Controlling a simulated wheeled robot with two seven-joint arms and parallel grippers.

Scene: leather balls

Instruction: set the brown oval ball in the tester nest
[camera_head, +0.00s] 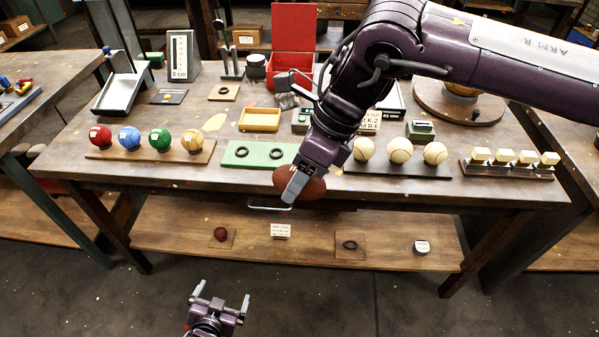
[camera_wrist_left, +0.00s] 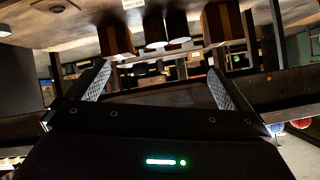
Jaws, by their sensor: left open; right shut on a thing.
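The brown oval ball (camera_head: 315,189) is in my right gripper (camera_head: 296,186), in front of the table's front edge in the head view. The right gripper is shut on the ball and hides part of it. My left gripper (camera_head: 222,300) is open and empty, low over the floor in front of the table; its spread fingers also show in the left wrist view (camera_wrist_left: 160,88). Rings lie on a green board (camera_head: 235,161), on a small wooden plate (camera_head: 231,97) and on the lower shelf. I cannot tell which, if any, is the tester nest.
Coloured balls (camera_head: 160,139) stand on a rack at the left, and pale stitched balls (camera_head: 400,150) at the right of my right gripper. Behind are a yellow tray (camera_head: 260,128), a red box (camera_head: 293,28) and a turntable (camera_head: 425,100). The lower shelf (camera_head: 180,240) has free room.

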